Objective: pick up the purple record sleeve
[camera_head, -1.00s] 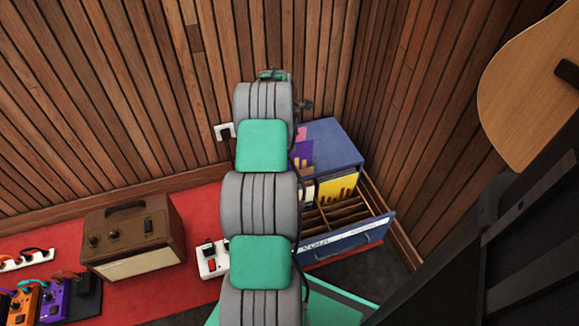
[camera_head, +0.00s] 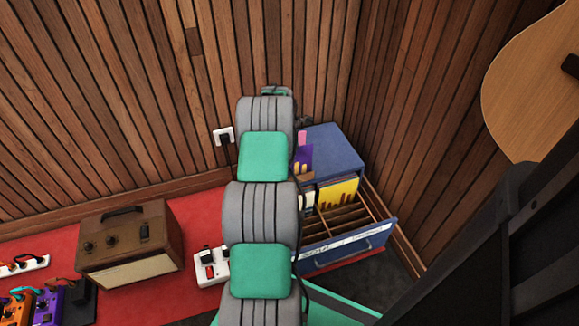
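A purple record sleeve (camera_head: 303,156) with yellow and pink parts beside it shows just right of my arm, at the back left of the blue drawer cabinet (camera_head: 335,148). My arm hides its left part, and I cannot tell whether it stands in the drawer or above it. The open drawer (camera_head: 352,248) holds a yellow sleeve (camera_head: 338,192) and several wooden dividers. My gripper is hidden behind my own arm links, so its fingers and any hold on the sleeve do not show.
A brown amplifier (camera_head: 128,243) stands on the red carpet (camera_head: 200,213) at left. A white power strip (camera_head: 212,265) lies beside my arm. Pedals (camera_head: 48,303) sit at lower left. Wood-slat walls (camera_head: 190,80) close the corner. A guitar (camera_head: 530,90) hangs at upper right.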

